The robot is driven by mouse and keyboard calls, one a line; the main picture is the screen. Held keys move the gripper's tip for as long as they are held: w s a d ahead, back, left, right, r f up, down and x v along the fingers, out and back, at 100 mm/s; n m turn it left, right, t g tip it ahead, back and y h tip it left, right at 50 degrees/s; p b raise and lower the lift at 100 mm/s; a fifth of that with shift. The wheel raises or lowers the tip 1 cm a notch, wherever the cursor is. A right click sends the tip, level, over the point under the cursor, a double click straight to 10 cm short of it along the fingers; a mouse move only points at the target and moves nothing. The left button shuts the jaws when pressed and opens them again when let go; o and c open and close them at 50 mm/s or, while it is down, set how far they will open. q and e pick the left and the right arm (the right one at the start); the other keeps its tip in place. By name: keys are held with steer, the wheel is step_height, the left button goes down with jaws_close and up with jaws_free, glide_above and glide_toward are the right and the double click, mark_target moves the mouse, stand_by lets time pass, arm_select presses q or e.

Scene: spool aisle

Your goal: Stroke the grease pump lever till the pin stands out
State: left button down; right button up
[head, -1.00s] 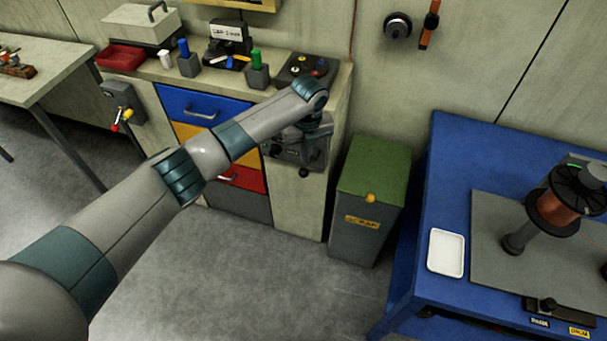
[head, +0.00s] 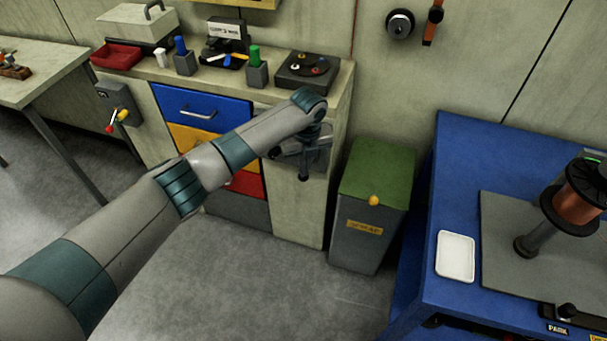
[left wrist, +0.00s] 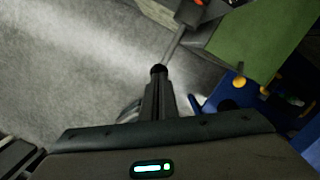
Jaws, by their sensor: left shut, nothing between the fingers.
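The grease pump (head: 318,158) is a grey box on the front of the bench, partly hidden behind my left wrist. In the left wrist view its dark body (left wrist: 207,22) is at the top, with a red spot on it. A thin lever (left wrist: 173,48) runs from it to a black knob (left wrist: 159,70). My left gripper (left wrist: 158,84) is shut and empty, its fingertips at the knob, apparently touching it. In the head view the left gripper (head: 304,164) points down in front of the pump. I cannot make out the pin. My right gripper is not in view.
A green-lidded scrap bin (head: 378,175) stands right of the pump. A blue table (head: 455,185) with a white tray (head: 456,257) and a copper spool (head: 580,195) is at the right. The bench top holds a black box (head: 307,70) and cups. The floor in front is clear.

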mark_target(306, 180)
arm_select(q)
steer(key=shift+f, duration=0.15)
steer(key=shift+f+b, duration=1.3)
steer(key=shift+f, duration=0.85)
steer(key=s+p, duration=0.1)
steer(key=s+r+p, duration=0.1)
steer(key=p, duration=0.1)
steer(key=shift+d+r, duration=0.1)
steer(key=shift+d, duration=0.15)
steer(key=shift+s+d+p, duration=0.15)
steer(key=shift+s+p, duration=0.3)
steer(key=shift+p, duration=0.1)
